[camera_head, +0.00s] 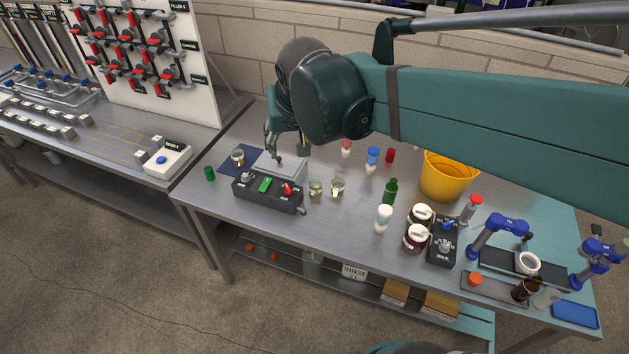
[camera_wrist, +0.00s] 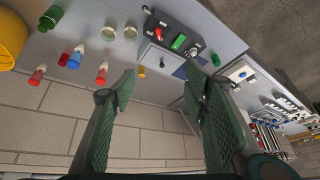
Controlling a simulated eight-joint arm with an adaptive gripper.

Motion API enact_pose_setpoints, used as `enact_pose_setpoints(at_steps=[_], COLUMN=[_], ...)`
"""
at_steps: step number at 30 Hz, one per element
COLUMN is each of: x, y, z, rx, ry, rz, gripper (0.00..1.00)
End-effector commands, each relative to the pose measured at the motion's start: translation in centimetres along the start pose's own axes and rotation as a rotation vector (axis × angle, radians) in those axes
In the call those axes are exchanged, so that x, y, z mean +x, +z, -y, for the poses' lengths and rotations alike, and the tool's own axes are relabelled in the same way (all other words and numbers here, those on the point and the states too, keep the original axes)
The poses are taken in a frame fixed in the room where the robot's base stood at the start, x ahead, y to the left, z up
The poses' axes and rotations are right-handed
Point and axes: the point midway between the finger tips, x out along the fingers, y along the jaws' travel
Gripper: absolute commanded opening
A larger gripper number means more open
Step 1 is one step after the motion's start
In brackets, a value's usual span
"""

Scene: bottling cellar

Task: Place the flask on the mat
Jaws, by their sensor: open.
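A dark blue mat (camera_head: 228,166) lies at the table's back left, partly hidden behind a black control box. A small clear glass vessel (camera_head: 238,155) with pale contents stands upright on it. Two similar clear glass vessels (camera_head: 316,187) (camera_head: 337,185) stand right of the control box; they also show in the wrist view (camera_wrist: 108,33) (camera_wrist: 130,32). I cannot tell surely which glass is the flask. My gripper (camera_head: 284,156) is open and empty, right of the mat above a grey box. In the wrist view the two fingers (camera_wrist: 163,82) are wide apart with nothing between them.
The black control box (camera_head: 268,192) with green and red controls stands in front of the grey box (camera_head: 280,165). A green cap-like piece (camera_head: 209,173) is left of it. A green bottle (camera_head: 390,191), several capped bottles and a yellow bucket (camera_head: 448,181) stand to the right. A brick wall is behind.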

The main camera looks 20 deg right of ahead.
Motion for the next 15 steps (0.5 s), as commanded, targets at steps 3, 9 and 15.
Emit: enact_pose_setpoints(at_steps=[3, 9, 15], x=[-0.8, -1.9, -2.5], y=[2.0, 5.1, 8.2], z=[-0.9, -2.2, -3.3], rx=[-0.031, -0.084, -0.138], ry=[-0.012, -0.031, -0.048], rz=[-0.015, -0.041, -0.069], gripper=[0.45, 0.45, 0.45])
